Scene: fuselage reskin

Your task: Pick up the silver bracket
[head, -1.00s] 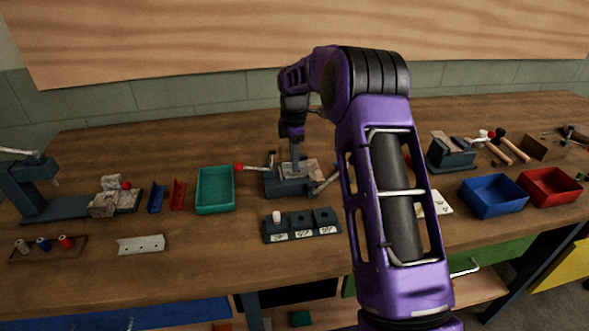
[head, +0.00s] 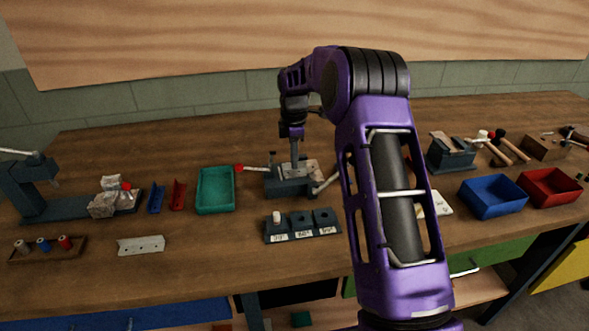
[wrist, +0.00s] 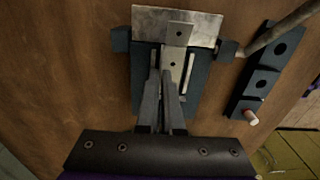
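The silver bracket (wrist: 178,33), a narrow plate with two visible holes, lies over a flat metal plate on the dark vise-like fixture in the wrist view. My gripper (wrist: 162,75) points down at the bracket's near end, and its two fingers run close together there. The fingertips overlap the bracket's near part, so I cannot tell whether they press on it. In the head view my gripper (head: 295,168) is low over the fixture (head: 288,187), and the bracket is too small to make out there.
A green tray (head: 215,190), red bracket (head: 177,195) and blue bracket (head: 156,199) lie left of the fixture. A labelled block (head: 302,226) stands in front of it. A pale holed strip (head: 141,245) lies front left. Blue (head: 493,197) and red bins (head: 550,188) stand right.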

